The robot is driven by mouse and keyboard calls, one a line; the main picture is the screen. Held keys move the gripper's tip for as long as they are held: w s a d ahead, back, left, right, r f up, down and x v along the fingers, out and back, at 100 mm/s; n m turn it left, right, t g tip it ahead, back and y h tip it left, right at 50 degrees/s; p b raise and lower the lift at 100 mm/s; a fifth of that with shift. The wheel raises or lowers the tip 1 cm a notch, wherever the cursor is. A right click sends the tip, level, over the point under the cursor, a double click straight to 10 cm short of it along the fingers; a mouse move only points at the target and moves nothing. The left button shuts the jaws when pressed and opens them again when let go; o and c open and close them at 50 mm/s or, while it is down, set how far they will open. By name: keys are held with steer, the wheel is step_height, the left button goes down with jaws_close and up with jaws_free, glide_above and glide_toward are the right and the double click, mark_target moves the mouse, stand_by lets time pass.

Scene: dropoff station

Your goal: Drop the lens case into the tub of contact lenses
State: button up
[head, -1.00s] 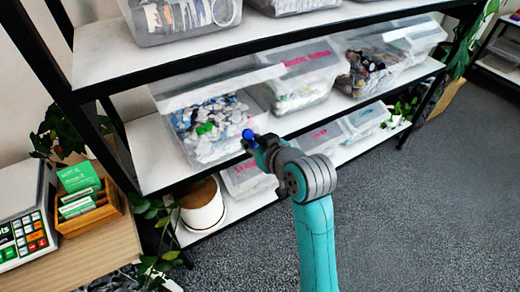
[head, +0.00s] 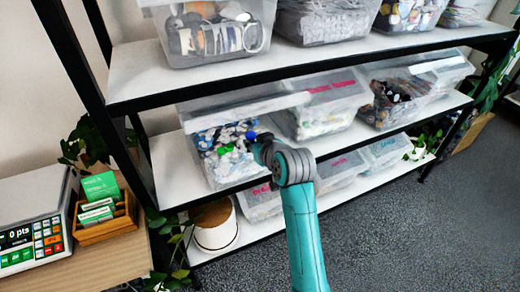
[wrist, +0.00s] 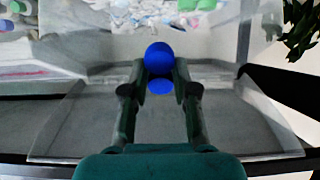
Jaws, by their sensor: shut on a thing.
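My gripper (wrist: 160,78) is shut on a blue lens case with two round parts (wrist: 159,55), held at its fingertips. In the head view the case (head: 251,135) shows as a small blue spot at the end of my gripper (head: 259,143). It is in front of or over the right part of a clear open tub (head: 214,181) on the middle shelf. This tub holds many small white, blue and green pieces (head: 222,148). In the wrist view, pale pieces (wrist: 140,15) show beyond the case, behind clear plastic. I cannot read this tub's label.
A lidded tub with pink lettering (head: 325,105) stands right of the open one. The upper shelf (head: 290,68) with its black edge runs above. More tubs (head: 340,170) and a white pot (head: 214,228) are below. A scale (head: 35,215) stands at the left.

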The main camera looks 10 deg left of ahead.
steer(key=shift+w+a+f, duration=0.1)
steer(key=shift+w+a, duration=0.4)
steer(key=shift+w, duration=0.25)
steer(key=shift+w+a+f, duration=0.1)
steer(key=shift+w+a, duration=0.35)
steer(key=shift+w, duration=0.25)
steer(key=shift+w+a+f, duration=0.1)
steer(key=shift+w+a, duration=0.4)
steer(key=shift+w, duration=0.25)
steer(key=o, duration=0.8)
steer(key=v, duration=1.2)
